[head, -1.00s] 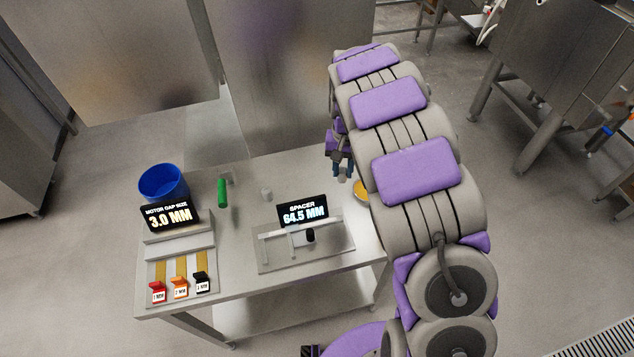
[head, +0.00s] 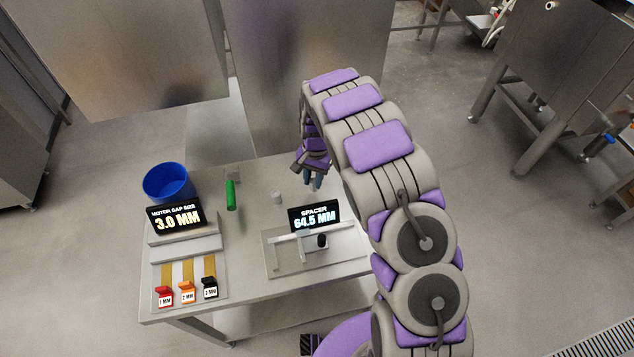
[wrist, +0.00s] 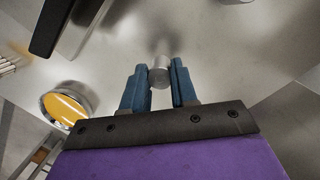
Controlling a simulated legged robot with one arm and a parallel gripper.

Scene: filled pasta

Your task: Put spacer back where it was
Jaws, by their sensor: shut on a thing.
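My gripper (head: 313,183) is over the back right part of the steel table, behind the spacer display. In the wrist view, its blue fingers (wrist: 160,82) are shut on a short grey metal cylinder, which looks like the spacer (wrist: 160,72). The cylinder's round end faces the camera, with a blurred dark patch on the steel beyond it. In the head view, the held piece is too small to make out. A separate small grey cylinder (head: 277,197) stands on the table, left of my gripper.
The spacer display (head: 314,214) reads 64.5 MM, behind a measuring fixture (head: 290,265). A motor gap display (head: 176,218) reads 3.0 MM, with red, orange and black tags in front. A blue bin (head: 166,183) and green cylinder (head: 231,195) stand left. A yellow-filled bowl (wrist: 67,106) is nearby.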

